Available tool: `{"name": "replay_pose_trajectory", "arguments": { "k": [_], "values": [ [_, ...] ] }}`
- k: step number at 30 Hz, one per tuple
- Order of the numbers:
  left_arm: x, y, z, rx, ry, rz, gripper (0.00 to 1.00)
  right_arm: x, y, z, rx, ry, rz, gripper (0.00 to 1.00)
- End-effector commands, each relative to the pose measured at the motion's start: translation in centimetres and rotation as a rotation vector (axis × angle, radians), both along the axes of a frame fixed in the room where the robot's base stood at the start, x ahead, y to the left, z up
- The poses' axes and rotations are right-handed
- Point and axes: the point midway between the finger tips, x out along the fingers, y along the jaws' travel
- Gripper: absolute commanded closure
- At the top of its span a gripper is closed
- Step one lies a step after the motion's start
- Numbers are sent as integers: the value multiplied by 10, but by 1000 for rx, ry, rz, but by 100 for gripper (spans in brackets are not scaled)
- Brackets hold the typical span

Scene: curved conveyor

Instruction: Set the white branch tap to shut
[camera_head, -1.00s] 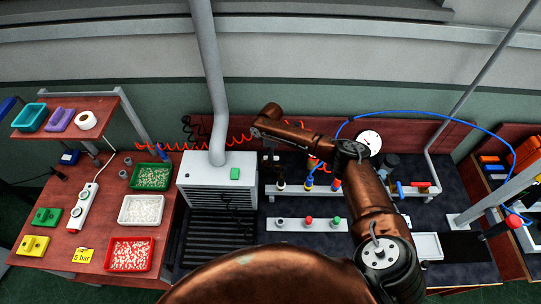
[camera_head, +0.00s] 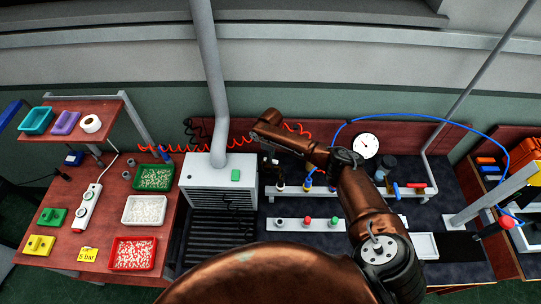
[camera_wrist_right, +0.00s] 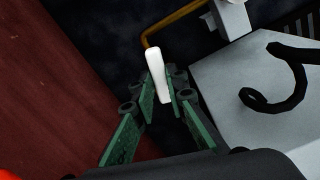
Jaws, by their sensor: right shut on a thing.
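The white branch tap's handle (camera_wrist_right: 154,62) shows in the right wrist view as a white upright lever, with an orange-brown pipe close behind its upper end. My right gripper (camera_wrist_right: 160,95) has its green fingers on both sides of the lever's lower part and is shut on it. In the head view, my right gripper (camera_head: 269,159) is small and dark beside the grey ventilated box, under the end of my copper arm. The tap cannot be made out clearly there. My left gripper is not in view.
The grey box (camera_head: 216,184) with its duct stands left of the gripper. Other taps with coloured handles (camera_head: 308,187) line a white rail to the right. A pressure gauge (camera_head: 364,146) stands behind. A red coiled hose (camera_head: 178,147) runs along the back.

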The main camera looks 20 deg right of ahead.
Motion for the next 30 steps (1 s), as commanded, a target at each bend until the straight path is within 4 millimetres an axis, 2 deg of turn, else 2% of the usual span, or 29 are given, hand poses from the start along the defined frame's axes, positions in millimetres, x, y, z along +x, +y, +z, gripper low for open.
{"name": "replay_pose_trajectory", "arguments": {
  "k": [1, 12, 30],
  "values": [
    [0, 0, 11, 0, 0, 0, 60, -1, 0, 6, -1, -1, -47, 100],
    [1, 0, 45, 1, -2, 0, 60, -5, 7, 5, -1, 0, -399, 100],
    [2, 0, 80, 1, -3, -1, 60, -7, 20, 4, -2, -1, -963, 100]
  ]
}}
